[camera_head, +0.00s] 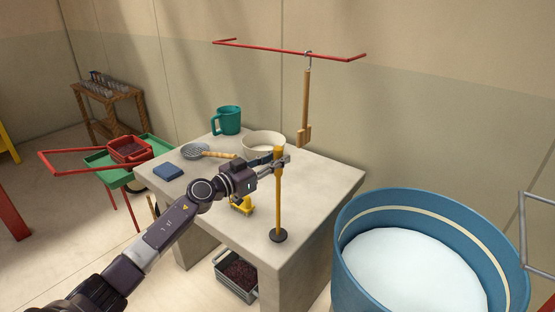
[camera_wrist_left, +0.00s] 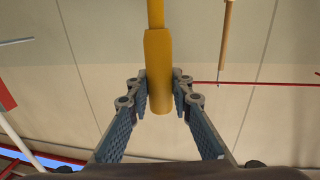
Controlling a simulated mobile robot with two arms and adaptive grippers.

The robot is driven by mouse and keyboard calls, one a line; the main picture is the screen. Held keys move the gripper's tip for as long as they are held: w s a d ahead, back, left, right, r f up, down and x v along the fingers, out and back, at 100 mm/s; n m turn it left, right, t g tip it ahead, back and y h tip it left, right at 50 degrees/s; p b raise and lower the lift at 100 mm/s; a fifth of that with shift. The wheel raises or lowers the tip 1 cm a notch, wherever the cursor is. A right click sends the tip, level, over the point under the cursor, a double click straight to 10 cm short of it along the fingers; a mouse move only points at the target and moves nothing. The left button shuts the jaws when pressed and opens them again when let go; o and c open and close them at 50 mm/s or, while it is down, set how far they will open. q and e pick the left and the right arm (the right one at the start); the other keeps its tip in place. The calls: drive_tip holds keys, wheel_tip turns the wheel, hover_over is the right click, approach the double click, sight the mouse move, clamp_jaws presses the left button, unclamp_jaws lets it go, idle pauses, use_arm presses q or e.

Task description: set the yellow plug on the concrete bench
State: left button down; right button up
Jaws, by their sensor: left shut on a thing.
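The yellow plug (camera_head: 278,200) is a tall upright yellow rod with a thicker grip at the top and a dark round disc at its foot. My left gripper (camera_head: 283,162) is shut on its upper part. In the left wrist view the plug's yellow grip (camera_wrist_left: 158,75) lies between the fingers of the left gripper (camera_wrist_left: 160,95). The disc shows over the front corner of the concrete bench (camera_head: 325,185); I cannot tell whether it touches the top. My right gripper is not in view.
On the bench are a cream bowl (camera_head: 264,139), teal mug (camera_head: 227,121), strainer (camera_head: 196,151), blue block (camera_head: 168,172) and small yellow object (camera_head: 244,205). A wooden-handled tool (camera_head: 306,100) hangs from a red rail (camera_head: 290,51). A blue tub (camera_head: 349,240) stands right.

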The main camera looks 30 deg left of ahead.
use_arm(q)
drive_tip(key=c, duration=1.7)
unclamp_jaws()
drive_tip(key=shift+f, duration=0.1)
drive_tip(key=shift+c, duration=0.2)
drive_tip(key=b+v, duration=0.1)
drive_tip(key=v, duration=1.1)
drive_tip(key=shift+r+b, duration=0.25)
drive_tip(key=shift+b, duration=0.1)
